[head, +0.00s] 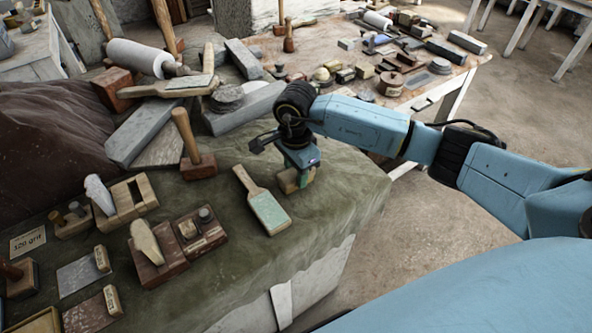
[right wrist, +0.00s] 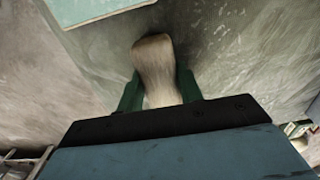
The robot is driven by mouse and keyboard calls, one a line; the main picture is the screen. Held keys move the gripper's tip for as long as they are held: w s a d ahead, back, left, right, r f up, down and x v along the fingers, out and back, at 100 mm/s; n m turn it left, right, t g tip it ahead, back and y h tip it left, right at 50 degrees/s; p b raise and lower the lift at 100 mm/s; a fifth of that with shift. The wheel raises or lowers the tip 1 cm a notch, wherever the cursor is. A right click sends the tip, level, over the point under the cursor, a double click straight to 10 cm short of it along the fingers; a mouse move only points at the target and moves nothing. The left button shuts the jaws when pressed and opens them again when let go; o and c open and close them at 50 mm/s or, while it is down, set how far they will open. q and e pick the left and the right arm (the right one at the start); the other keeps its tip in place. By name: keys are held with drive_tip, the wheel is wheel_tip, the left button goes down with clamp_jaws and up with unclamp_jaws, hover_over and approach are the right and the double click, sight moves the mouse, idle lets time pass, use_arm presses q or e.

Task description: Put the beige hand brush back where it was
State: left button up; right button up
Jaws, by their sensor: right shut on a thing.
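The beige hand brush (head: 287,183) is in my right gripper (head: 297,178), near the right part of the cloth-covered table. In the right wrist view the brush (right wrist: 154,62) shows as a pale, rounded block between the two green fingers of the right gripper (right wrist: 160,90), which are shut on it. The gripper points down. The gripper hides part of the brush in the head view, and I cannot tell whether the brush touches the cloth. My left gripper is not in view.
A wooden paddle with a green pad (head: 268,211) lies just left of the brush. A mallet (head: 190,150) stands farther left, with grey stone blocks (head: 150,125) behind it. Wooden blocks and tools crowd the left side. The green cloth (head: 335,215) is bare right of the paddle.

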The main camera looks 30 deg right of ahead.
drive_tip(key=shift+f, duration=0.2)
drive_tip(key=o, duration=0.9)
drive_tip(key=shift+r, duration=0.15)
wheel_tip(320, 180, up, 12)
drive_tip(key=shift+r+b, duration=0.1)
drive_tip(key=shift+b, duration=0.2)
